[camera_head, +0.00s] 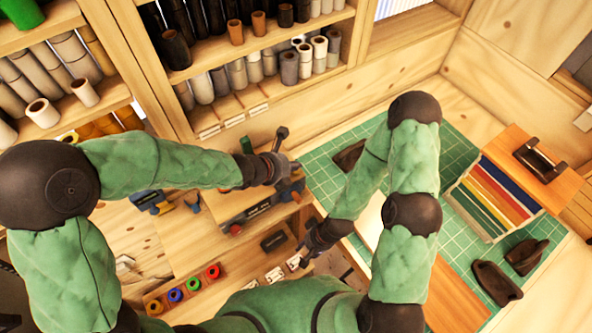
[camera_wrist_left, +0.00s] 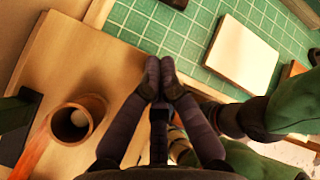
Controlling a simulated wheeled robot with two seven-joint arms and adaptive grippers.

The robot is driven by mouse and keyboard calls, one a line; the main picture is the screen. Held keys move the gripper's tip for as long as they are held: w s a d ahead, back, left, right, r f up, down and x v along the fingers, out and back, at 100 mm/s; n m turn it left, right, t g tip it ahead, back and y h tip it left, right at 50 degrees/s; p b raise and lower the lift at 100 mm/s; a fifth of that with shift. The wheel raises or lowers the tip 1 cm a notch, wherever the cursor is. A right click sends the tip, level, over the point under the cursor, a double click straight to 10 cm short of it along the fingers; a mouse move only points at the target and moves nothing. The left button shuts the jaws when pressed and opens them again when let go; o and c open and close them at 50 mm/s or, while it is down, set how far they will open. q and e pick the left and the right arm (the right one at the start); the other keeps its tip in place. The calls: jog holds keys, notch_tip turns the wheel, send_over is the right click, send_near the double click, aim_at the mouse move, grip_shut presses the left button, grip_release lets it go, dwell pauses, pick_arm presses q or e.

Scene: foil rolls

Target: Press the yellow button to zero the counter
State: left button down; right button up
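A wooden strip holds a row of round coloured pieces at the lower left of the head view: a yellow one (camera_head: 155,306), a blue one (camera_head: 175,295), a green one (camera_head: 194,284) and a red one (camera_head: 213,271). The yellow piece looks like the yellow button. I cannot make out a counter display. My left gripper (camera_head: 290,170) is well up and right of the row, over the bench by a dark lever; in the left wrist view its fingertips (camera_wrist_left: 160,68) are together with nothing between them. My right gripper (camera_head: 303,258) is low at centre, right of the row; its fingers are too small to judge.
A grey device with a red knob (camera_head: 235,228) sits under my left gripper. A green cutting mat (camera_head: 465,150) lies at right with a rack of coloured sheets (camera_head: 492,198). Shelves of rolls stand behind. An open brown tube (camera_wrist_left: 75,122) shows in the left wrist view.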

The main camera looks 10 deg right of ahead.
pick_arm(q)
jog(key=shift+f+b, duration=0.5)
jog(key=shift+b, duration=0.1)
dwell(0.7)
dwell(0.4)
jog(key=shift+r+p, duration=0.8)
jog(key=shift+r, duration=0.15)
notch_tip(320, 180, up, 5)
jog(key=p, duration=0.4)
jog(key=shift+s+f, duration=0.1)
dwell(0.7)
